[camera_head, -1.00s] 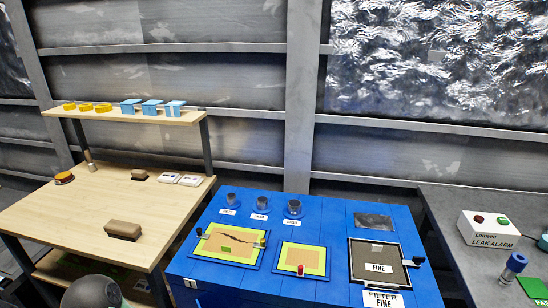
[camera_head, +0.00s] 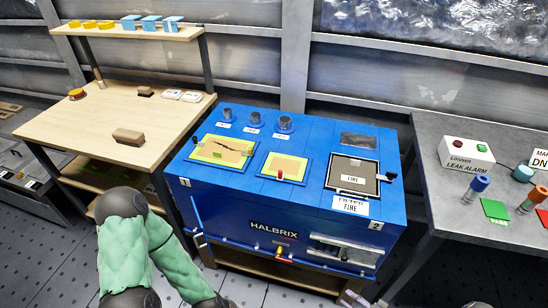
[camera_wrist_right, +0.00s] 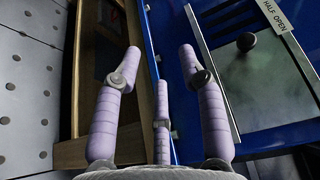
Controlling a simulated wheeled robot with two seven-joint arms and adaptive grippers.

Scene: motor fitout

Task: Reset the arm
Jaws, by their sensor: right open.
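My right gripper (camera_head: 354,299) shows only as pale lavender fingertips at the bottom edge of the head view, in front of the blue machine's (camera_head: 215,208) lower front. In the right wrist view my right gripper (camera_wrist_right: 160,62) has its lavender fingers spread apart with nothing between them. My left arm, with a green sleeve, rises at the bottom left of the head view. It bends down out of the frame, so its gripper is hidden.
A wooden bench (camera_head: 70,134) with a shelf stands left of the machine. A grey table (camera_head: 460,216) with a leak alarm box (camera_head: 466,154) stands to the right. The wrist view shows a dark panel (camera_wrist_right: 270,85) labelled HALF OPEN with a black knob (camera_wrist_right: 246,42).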

